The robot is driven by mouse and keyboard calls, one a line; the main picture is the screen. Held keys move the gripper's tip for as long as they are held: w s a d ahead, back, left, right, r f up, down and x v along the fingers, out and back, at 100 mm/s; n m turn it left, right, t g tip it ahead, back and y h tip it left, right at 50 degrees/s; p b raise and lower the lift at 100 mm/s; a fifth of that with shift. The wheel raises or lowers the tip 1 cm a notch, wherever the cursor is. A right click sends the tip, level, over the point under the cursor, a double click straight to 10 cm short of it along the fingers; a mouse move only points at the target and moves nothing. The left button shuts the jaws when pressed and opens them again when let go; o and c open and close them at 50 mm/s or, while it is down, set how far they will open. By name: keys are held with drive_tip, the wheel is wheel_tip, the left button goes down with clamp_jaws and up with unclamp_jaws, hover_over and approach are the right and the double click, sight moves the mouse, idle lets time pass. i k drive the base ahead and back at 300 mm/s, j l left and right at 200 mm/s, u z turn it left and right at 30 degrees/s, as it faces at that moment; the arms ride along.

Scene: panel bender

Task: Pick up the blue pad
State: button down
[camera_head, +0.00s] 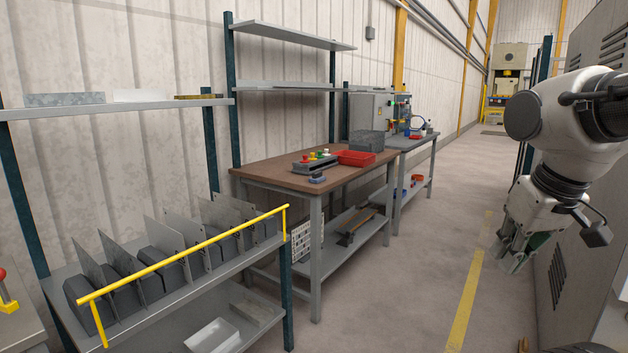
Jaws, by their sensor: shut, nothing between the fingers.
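A small blue-grey block (317,179), which may be the blue pad, lies near the front edge of the brown-topped workbench (270,172). My gripper (512,264) hangs at the right of the view, pointing down over the floor, far from the workbench. It is shut and holds nothing.
A red tray (355,158) and a grey bin (367,142) stand on the workbench. A rack with a yellow rail (190,253) and upright metal plates is at the left. A grey machine cabinet (590,220) is close behind my arm. The aisle floor (415,265) is clear.

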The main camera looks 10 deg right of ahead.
sight(317, 178)
drive_tip(key=z, duration=3.05)
drive_tip(key=u, duration=3.1)
drive_tip(key=i+l+u, duration=0.4)
drive_tip(key=i+l, duration=0.3)
drive_tip(key=i, duration=0.6)
drive_tip(key=i+l+u, duration=0.4)
drive_tip(key=i+l, duration=0.7)
drive_tip(key=i, duration=0.05)
